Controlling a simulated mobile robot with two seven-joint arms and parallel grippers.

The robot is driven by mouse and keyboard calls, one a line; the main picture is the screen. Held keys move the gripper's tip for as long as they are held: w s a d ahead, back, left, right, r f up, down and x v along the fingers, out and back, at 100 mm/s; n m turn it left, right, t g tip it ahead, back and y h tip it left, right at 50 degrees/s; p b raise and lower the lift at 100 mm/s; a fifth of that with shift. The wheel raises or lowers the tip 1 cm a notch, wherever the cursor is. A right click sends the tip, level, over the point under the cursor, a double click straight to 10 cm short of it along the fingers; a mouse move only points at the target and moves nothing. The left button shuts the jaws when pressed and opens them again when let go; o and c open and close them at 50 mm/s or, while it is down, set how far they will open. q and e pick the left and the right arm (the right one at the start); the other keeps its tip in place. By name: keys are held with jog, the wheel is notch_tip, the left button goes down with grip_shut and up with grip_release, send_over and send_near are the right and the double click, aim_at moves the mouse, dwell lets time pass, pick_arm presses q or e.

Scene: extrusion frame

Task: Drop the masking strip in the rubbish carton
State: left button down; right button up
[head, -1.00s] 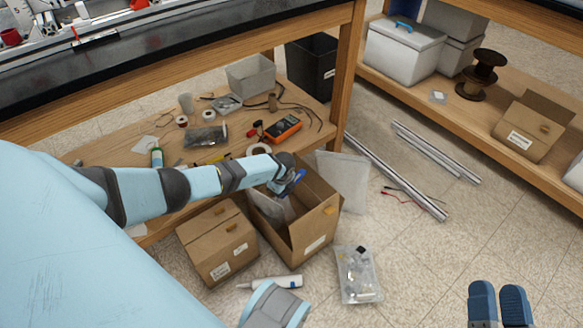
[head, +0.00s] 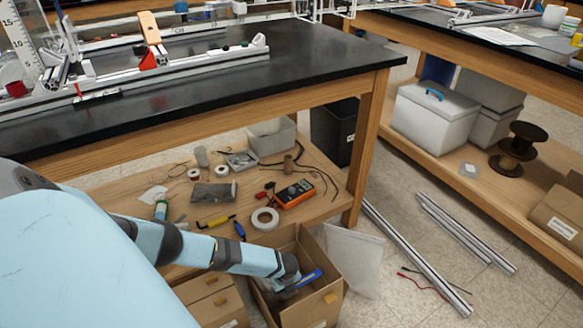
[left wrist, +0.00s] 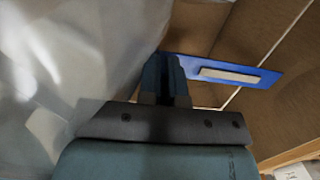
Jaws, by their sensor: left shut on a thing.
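The masking strip (head: 308,279) is a flat blue piece, held at the mouth of the open brown rubbish carton (head: 333,297). My left gripper (head: 292,284) is shut on one end of it. In the left wrist view the strip (left wrist: 192,67) sticks out to the right from the shut fingers (left wrist: 166,78), with a pale bar on its face. Brown carton walls (left wrist: 130,22) lie behind it, and crumpled clear plastic (left wrist: 60,70) fills the left side. The strip's gripped end is hidden by the fingers. My right gripper is out of view.
A closed carton (head: 215,303) stands left of the open one. A translucent sheet or bag (head: 352,258) leans on its right side. The low shelf (head: 330,210) behind holds a tape roll (head: 265,219) and a multimeter (head: 295,194). Metal extrusions (head: 415,260) lie on the floor to the right.

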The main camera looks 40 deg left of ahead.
pick_arm(q)
notch_tip(320, 180, down, 14)
jog(key=b, duration=0.8)
jog(key=shift+s+r, duration=0.1)
jog(key=shift+r, duration=0.1)
jog(key=shift+f, duration=0.45)
notch_tip(320, 180, down, 3)
jog(key=b, duration=0.3)
jog(key=shift+d+f, duration=0.1)
jog(key=shift+f, duration=0.35)
jog(key=shift+r, duration=0.2)
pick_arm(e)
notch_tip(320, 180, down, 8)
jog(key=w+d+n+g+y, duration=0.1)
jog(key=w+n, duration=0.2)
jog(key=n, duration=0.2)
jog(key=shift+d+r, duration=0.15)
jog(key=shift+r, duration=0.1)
pick_arm(q)
jog(key=shift+f, duration=0.1)
jog(key=shift+f, duration=0.5)
